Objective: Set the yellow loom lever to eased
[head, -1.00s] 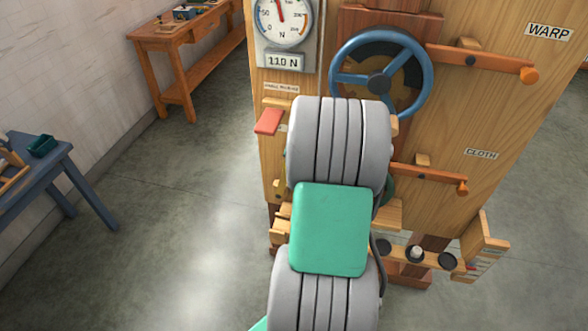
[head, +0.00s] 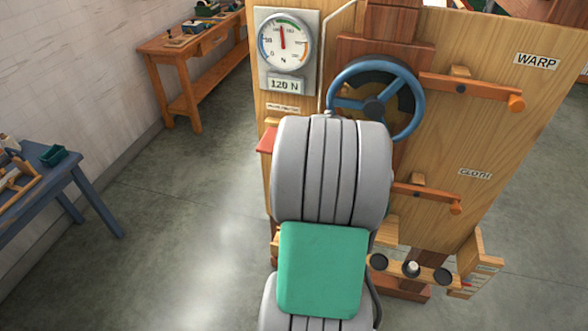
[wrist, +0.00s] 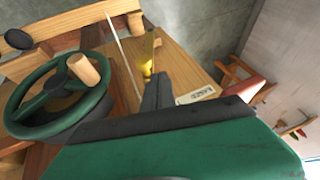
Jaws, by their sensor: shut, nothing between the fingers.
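The yellow lever (wrist: 148,56) shows in the wrist view as a small upright yellow piece on the wooden loom panel. My gripper (wrist: 158,80) is shut and empty, its dark fingertips just below and beside the lever in that picture. Whether they touch it I cannot tell. A small label plate (wrist: 196,95) sits to the right of the fingers; its text is too small to read. In the head view my own arm hides the lever and the gripper. The gauge (head: 285,42) on the loom reads 120 N on its lower plate.
A green handwheel (wrist: 60,95) with a wooden knob stands close left of my gripper. A red piece (wrist: 243,92) lies to the right. The head view shows a blue handwheel (head: 414,107), orange-tipped levers marked WARP and CLOTH, and open floor (head: 175,210) at left.

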